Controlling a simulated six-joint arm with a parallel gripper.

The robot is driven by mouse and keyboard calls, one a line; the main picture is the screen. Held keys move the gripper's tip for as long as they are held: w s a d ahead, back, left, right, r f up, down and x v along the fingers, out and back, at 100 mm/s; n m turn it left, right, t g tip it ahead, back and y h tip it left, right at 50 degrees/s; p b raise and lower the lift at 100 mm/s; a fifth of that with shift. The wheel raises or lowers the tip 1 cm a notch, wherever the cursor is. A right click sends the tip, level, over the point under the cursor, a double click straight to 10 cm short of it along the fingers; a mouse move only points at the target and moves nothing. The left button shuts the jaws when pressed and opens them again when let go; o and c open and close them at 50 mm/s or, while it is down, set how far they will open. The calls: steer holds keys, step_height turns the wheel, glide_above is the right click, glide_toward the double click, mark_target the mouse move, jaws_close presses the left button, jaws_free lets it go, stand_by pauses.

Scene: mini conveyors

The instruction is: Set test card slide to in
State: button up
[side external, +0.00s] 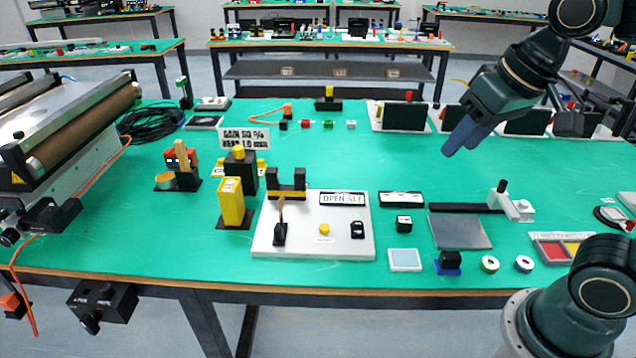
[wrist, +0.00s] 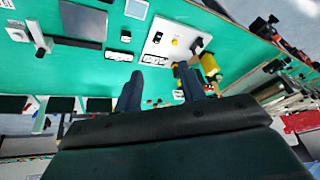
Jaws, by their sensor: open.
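A slide-like fixture (side external: 465,208), a black bar with a white block (side external: 516,208) and upright black knob (side external: 502,186) at its right end, lies on the green table behind a grey plate (side external: 460,232). No label reading test card is legible, so I cannot be sure this is the test card slide. In the wrist view the white block (wrist: 40,38) is at upper left, beside the grey plate (wrist: 83,22). My gripper (side external: 464,136) is open and empty, raised above the table and apart from the fixture. Its two fingers (wrist: 160,90) also show in the wrist view.
A white panel (side external: 310,242) with a switch and yellow button stands left of the plate. Yellow and black blocks (side external: 230,203) stand farther left. Dark screens (side external: 404,116) line the back. Small parts lie along the front edge. Green table (side external: 400,170) is clear in the middle.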

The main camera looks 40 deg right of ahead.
steer(key=w+a+m+g, duration=0.1)
steer(key=w+a+m, duration=0.15)
steer(key=w, duration=0.65)
steer(key=m+g, duration=0.4)
steer(key=m, duration=0.5)
glide_above(278, 228)
step_height(278, 228, down, 17)
steer(key=shift+a, duration=0.1)
steer(key=shift+f, duration=0.15)
step_height(278, 228, down, 14)
steer(key=shift+r, duration=0.25)
jaws_close()
